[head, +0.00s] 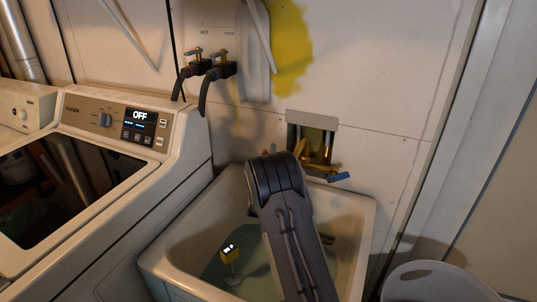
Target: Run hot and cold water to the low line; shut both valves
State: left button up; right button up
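The utility sink (159,262) stands below a recessed wall box (309,120). Greenish water (258,284) lies in its basin; the low line cannot be made out. A brass faucet (318,168) sits at the box, with a blue valve handle (341,177) sticking out to the right. The other handle and the spout are hidden or unclear behind my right arm, and no water stream shows. My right arm (285,220) reaches up over the sink to the faucet. Its fingers cannot be made out. My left gripper is out of view.
A washer (120,135) reading OFF stands left. Two wall taps with dark hoses (205,92) are above it. A pale tub (435,283) is at lower right.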

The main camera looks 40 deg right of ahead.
grip_shut()
jog(key=shift+w+a+f+n+g+y+p, duration=0.15)
jog(key=shift+f+n+y, duration=0.45)
jog(key=shift+n, duration=0.95)
jog(key=shift+w+a+f+n+g+y+p, duration=0.15)
jog(key=shift+f+n+y, duration=0.4)
jog(key=shift+n, duration=0.95)
jog(key=shift+w+a+f+n+g+y, duration=0.1)
jog(key=shift+w+f+n+y, duration=0.3)
jog(key=shift+n, duration=1.15)
jog(key=shift+s+d+f+y, duration=0.1)
jog(key=shift+s+y, duration=0.05)
jog(key=shift+y, duration=0.2)
jog(key=shift+o, duration=1.7)
grip_release()
jog(key=shift+s, duration=0.1)
